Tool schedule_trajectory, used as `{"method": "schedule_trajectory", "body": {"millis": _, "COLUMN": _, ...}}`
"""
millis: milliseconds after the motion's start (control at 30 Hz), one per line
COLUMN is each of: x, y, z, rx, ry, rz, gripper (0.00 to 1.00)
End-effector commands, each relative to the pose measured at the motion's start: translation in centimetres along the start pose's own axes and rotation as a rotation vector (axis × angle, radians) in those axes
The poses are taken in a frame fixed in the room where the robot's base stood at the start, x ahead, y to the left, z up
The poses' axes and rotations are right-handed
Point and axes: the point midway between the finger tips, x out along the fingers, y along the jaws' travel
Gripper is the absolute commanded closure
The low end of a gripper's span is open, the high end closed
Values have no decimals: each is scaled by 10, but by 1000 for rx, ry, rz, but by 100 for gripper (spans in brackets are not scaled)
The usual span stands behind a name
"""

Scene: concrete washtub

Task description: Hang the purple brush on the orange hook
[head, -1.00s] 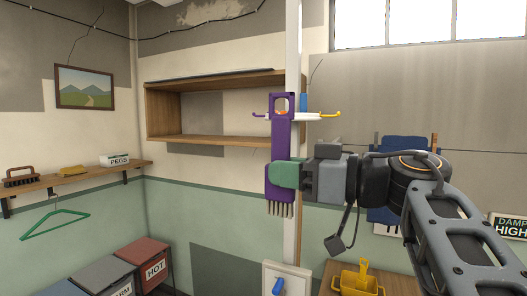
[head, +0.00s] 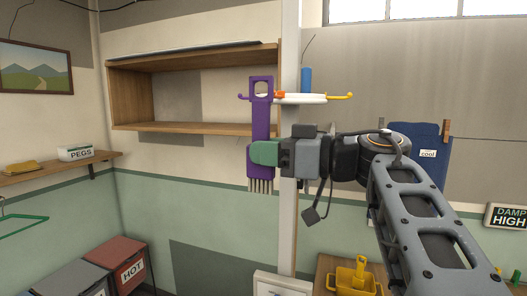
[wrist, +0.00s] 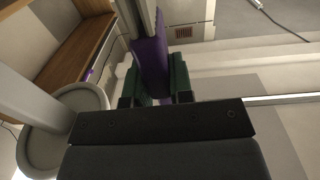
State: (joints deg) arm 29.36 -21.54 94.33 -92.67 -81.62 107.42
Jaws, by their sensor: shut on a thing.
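The purple brush (head: 261,120) hangs upright in my gripper (head: 265,153), with its bristles down and its holed handle end up. My gripper's green fingers are shut on the brush's lower part; the wrist view shows them on both sides of the purple handle (wrist: 151,62). The orange hook (head: 280,94) shows just right of the brush's top, on a white round rack (head: 302,99) on a post. The brush's top overlaps the rack's left side in the head view. I cannot tell whether the brush touches the orange hook; the hole does not clearly show a hook through it.
The rack also has a purple hook (head: 243,97) at left, a yellow hook (head: 342,96) at right and a blue piece (head: 306,79). A wooden shelf (head: 190,128) is behind at left. A blue cloth (head: 427,150) hangs at right. A yellow tub (head: 354,280) stands below.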

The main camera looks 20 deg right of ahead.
Motion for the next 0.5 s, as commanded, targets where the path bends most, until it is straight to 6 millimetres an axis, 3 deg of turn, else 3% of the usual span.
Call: {"method": "schedule_trajectory", "body": {"millis": 500, "x": 1, "y": 33, "z": 3, "rx": 1, "ry": 0, "rz": -3, "gripper": 100}}
